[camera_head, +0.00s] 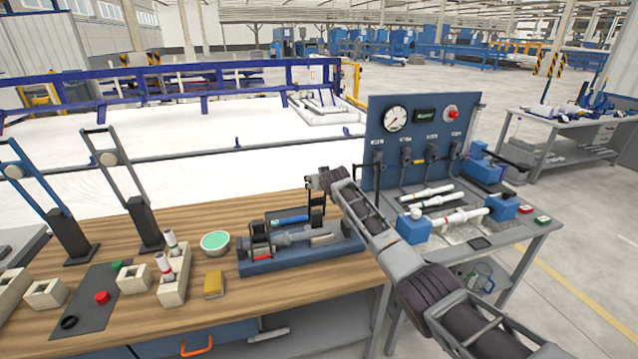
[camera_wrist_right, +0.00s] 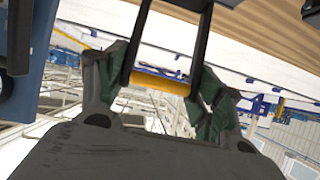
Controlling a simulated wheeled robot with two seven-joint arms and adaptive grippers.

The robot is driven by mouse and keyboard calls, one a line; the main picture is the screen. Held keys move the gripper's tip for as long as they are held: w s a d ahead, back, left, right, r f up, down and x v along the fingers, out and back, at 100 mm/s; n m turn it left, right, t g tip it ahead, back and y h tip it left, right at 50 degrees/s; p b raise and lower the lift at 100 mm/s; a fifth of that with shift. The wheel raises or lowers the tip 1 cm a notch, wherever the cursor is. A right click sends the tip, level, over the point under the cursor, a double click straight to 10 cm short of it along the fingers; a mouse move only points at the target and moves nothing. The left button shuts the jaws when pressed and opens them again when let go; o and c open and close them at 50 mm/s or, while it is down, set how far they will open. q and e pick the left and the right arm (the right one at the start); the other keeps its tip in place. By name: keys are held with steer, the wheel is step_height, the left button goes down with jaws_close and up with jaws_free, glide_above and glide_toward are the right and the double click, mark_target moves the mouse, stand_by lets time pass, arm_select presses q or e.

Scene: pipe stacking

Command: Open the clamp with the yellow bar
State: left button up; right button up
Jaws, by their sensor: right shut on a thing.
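The clamp (camera_head: 284,262) has a blue base and sits near the right end of the wooden table, with a grey pipe piece (camera_head: 290,238) lying in it. Its black handle frame (camera_head: 316,217) stands upright at the clamp's right side. My right gripper (camera_head: 322,182) is at the top of this frame. In the right wrist view the yellow bar (camera_wrist_right: 163,84) spans between the two black frame arms, and my right gripper's fingers are shut around it. In the head view the gripper hides the bar. My left gripper is not in view.
Left of the clamp are a green-topped bowl (camera_head: 215,241), a yellow block (camera_head: 213,285) and a beige holder (camera_head: 173,284) with small pipes. Two tall black stands (camera_head: 146,222) rise further left. A blue gauge panel (camera_head: 421,142) stands on the grey bench at right.

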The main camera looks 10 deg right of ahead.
steer(key=shift+w+r, duration=0.3)
steer(key=shift+r, duration=0.25)
steer(key=o, duration=1.1)
steer(key=shift+o, duration=0.8)
steer(key=shift+w+f, duration=0.1)
steer(key=shift+f, duration=0.05)
steer(key=shift+w+f, duration=0.15)
steer(key=shift+f, duration=0.15)
steer(key=shift+s, duration=0.3)
steer(key=shift+s, duration=0.1)
steer(key=shift+s+r, duration=0.2)
steer(key=shift+s, duration=0.15)
steer(key=v, duration=1)
steer(key=shift+s+r, duration=0.2)
steer(key=shift+r, duration=0.1)
